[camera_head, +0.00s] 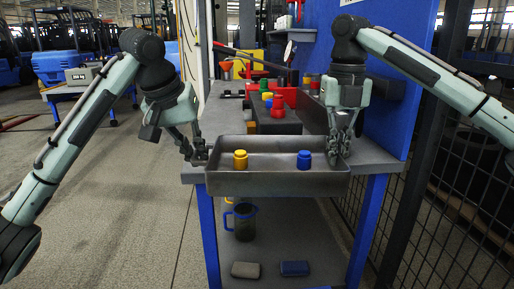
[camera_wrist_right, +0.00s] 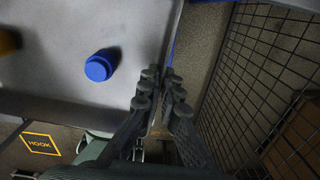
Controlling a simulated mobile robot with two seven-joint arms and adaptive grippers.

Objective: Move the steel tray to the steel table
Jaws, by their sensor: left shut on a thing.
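The steel tray (camera_head: 277,184) is a shallow grey box at the front edge of a grey-topped table with blue legs (camera_head: 232,120). It holds a yellow weight (camera_head: 240,160) and a blue weight (camera_head: 304,160); the blue weight also shows in the right wrist view (camera_wrist_right: 99,66). My left gripper (camera_head: 201,155) is shut on the tray's left wall. My right gripper (camera_head: 338,152) is at the tray's right wall; in the right wrist view its fingers (camera_wrist_right: 160,92) lie close together around the rim, and whether they press on it is unclear.
A dark block with red, yellow and blue weights (camera_head: 278,105) stands on the table behind the tray. A mug (camera_head: 243,222) and two small blocks (camera_head: 294,268) are on the lower shelf. A wire mesh fence (camera_head: 440,220) stands close on the right. Open floor lies left.

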